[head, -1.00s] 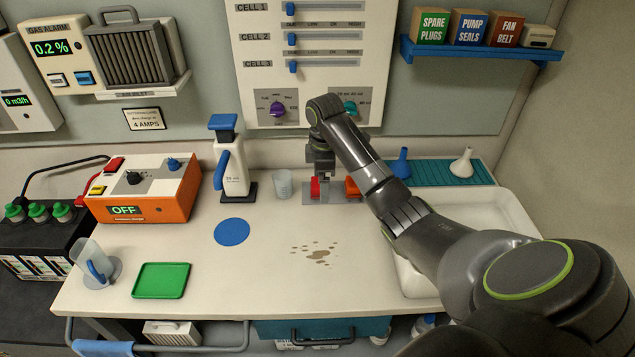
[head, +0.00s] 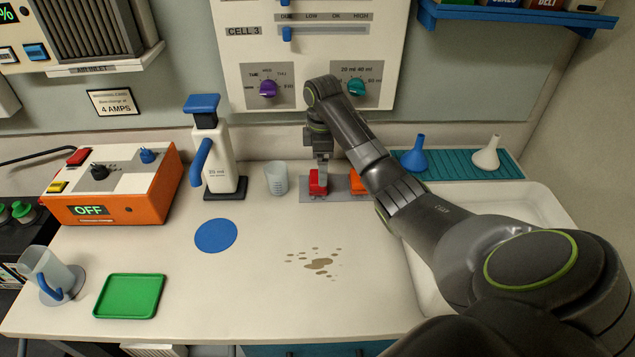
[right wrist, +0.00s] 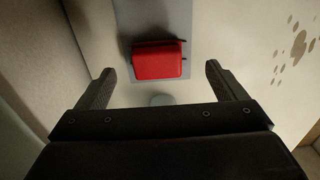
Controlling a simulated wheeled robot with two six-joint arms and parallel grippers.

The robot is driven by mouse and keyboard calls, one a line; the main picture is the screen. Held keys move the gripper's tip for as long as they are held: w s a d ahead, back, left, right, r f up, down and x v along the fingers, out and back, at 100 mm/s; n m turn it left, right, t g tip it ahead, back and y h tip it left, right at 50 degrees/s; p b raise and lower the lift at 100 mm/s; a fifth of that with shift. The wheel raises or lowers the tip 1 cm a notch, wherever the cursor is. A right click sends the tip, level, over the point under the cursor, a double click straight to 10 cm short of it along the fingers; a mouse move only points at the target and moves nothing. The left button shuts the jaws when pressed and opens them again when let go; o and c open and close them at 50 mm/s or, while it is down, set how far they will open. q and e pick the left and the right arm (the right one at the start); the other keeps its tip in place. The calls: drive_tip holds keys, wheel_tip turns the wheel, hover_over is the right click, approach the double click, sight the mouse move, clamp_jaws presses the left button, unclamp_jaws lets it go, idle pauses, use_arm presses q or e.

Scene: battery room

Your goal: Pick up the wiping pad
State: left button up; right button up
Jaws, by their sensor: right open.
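A red block (head: 317,183), which may be the wiping pad, lies on a grey mat (head: 339,195) at the back of the worktop. An orange block (head: 357,184) is beside it on the right, partly hidden by my arm. My right gripper (head: 322,168) is above the red block in the head view. In the right wrist view the right gripper (right wrist: 158,82) is open, and the red block (right wrist: 157,61) lies ahead of the gap between its fingers, not gripped. My left gripper is not in view.
A clear beaker (head: 276,179) and a white pump bottle (head: 214,155) stand left of the mat. Blue (head: 415,155) and white (head: 487,153) funnels stand right. A brown spill (head: 317,263) marks the front worktop, near a blue disc (head: 215,235) and green tray (head: 130,296).

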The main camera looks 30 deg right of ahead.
drive_tip(key=shift+s+a+f, duration=0.1)
drive_tip(key=shift+a+f, duration=0.15)
drive_tip(key=shift+f, duration=0.35)
drive_tip(key=f, duration=0.2)
drive_tip(key=w+f+p, duration=0.1)
drive_tip(key=f, duration=0.1)
drive_tip(key=shift+a+f, duration=0.1)
drive_tip(key=shift+f, duration=0.3)
drive_tip(key=shift+c, duration=0.3)
drive_tip(key=c, duration=1)
drive_tip(key=shift+r, duration=0.15)
